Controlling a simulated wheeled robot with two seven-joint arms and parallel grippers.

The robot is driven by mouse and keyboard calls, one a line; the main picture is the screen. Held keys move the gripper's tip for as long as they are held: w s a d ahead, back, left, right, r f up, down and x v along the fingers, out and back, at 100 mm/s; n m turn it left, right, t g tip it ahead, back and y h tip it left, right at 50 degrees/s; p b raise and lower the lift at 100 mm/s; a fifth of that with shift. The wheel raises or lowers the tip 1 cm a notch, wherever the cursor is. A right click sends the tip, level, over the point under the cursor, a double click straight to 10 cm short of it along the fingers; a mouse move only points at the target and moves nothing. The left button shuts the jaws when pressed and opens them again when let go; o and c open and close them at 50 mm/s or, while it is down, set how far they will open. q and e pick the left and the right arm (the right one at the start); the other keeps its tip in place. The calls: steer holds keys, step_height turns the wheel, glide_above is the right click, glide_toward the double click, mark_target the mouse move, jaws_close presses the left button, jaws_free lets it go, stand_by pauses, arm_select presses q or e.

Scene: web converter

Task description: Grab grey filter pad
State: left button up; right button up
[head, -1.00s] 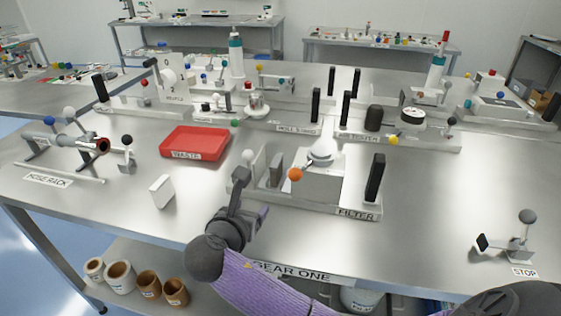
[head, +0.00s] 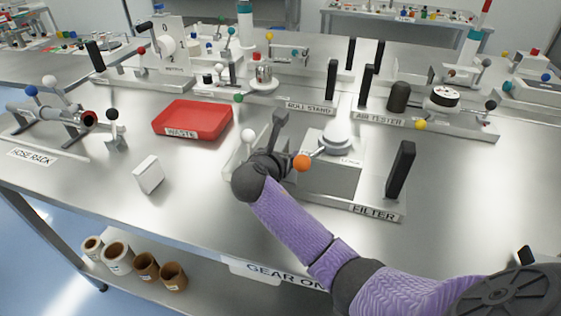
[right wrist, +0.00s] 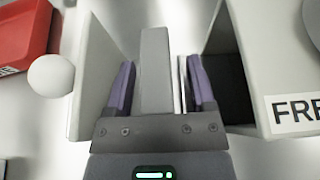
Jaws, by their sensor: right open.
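The grey filter pad (right wrist: 155,72) stands upright between the two purple fingers of my right gripper (right wrist: 160,64) in the right wrist view. The fingers are open, one on each side of it, with a visible gap on the left. A thin white sheet or plate (right wrist: 182,85) lies between the pad and the right finger. In the head view my right gripper (head: 272,158) is at the left end of the filter stand (head: 375,207) and hides most of the pad. My left gripper is not in view.
A white upright panel with a white ball (right wrist: 50,75) stands left of the fingers. A box labelled "FRE..." (right wrist: 285,75) stands close on the right. The orange knob (head: 302,163), red waste tray (head: 193,120) and white block (head: 148,175) are nearby.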

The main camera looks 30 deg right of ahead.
jaws_close()
stand_by(0.4)
